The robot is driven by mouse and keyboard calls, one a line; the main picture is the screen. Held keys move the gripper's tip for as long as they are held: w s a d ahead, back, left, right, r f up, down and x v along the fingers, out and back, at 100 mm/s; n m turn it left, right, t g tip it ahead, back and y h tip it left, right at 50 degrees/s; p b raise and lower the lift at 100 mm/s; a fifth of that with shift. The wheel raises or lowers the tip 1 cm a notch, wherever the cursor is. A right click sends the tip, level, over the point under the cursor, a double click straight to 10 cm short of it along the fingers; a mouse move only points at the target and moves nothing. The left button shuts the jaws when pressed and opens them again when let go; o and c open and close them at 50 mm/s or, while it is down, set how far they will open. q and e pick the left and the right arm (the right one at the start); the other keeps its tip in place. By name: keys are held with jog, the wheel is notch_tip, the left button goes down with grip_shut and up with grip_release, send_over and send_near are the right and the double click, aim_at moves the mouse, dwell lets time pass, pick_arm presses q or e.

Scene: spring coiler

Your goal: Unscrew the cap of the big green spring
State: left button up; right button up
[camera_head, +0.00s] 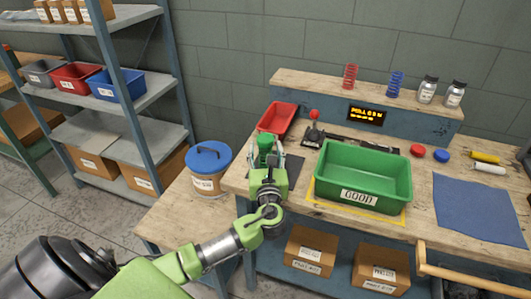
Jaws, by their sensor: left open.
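My left gripper (266,156) reaches over the left end of the workbench with its fingers open. A green piece (265,142) shows between and just beyond the fingers; it looks like the top of the big green spring or its cap. My gripper hides its lower part, so I cannot tell cap from spring or whether the fingers touch it. My right gripper is not in view.
A green bin marked GOOD (378,158) stands right of my gripper. A red tray (278,117) lies behind it, with a red-knobbed lever (314,116) nearby. Red (350,77) and blue (395,84) springs stand on the back ledge. A blue-lidded bucket (208,168) is at left.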

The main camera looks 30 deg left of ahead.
pick_arm(q)
jog(key=shift+w+a, duration=0.15)
jog(key=shift+w, duration=0.05)
jog(key=c, duration=1.3)
grip_shut()
jog(key=shift+r, duration=0.2)
